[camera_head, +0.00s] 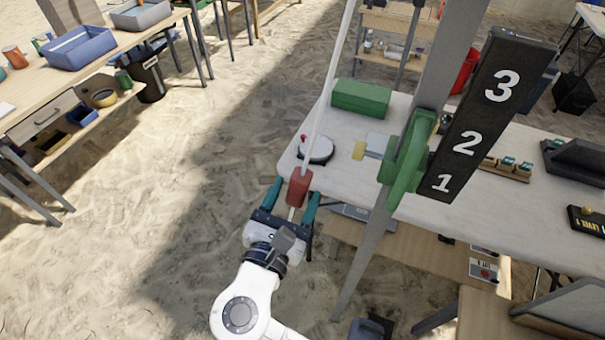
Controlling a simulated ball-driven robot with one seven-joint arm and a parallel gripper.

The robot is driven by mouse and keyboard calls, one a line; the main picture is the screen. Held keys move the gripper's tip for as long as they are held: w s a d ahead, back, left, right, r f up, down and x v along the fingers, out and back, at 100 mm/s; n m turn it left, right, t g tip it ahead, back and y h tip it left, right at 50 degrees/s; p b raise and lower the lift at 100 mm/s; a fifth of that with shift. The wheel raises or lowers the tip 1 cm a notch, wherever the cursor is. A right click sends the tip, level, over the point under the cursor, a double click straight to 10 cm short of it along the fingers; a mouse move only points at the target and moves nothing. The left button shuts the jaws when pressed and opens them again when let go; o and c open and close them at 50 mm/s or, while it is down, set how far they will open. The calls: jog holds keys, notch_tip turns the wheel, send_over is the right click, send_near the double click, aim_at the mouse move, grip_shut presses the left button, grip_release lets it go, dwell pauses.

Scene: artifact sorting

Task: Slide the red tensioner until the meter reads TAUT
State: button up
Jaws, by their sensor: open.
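The red tensioner (299,187) is a small red block on a thin pale rod or line (338,70) that runs steeply up out of the top of the picture. My gripper (294,192) is open, with its two teal fingers on either side of the red tensioner. I cannot tell whether the fingers touch it. A round white dial (317,149) with a dark rim and a small red knob lies on the table edge just beyond. It may be the meter; no reading is legible.
A pale table (400,206) lies ahead and to the right, with a green box (361,97). A grey post carries a green clamp (405,160) and a black board (490,115) numbered 1 to 3. A workbench with blue trays (78,50) stands at upper left. Sandy floor between is clear.

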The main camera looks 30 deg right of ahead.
jog(key=shift+x, duration=2.25)
grip_shut()
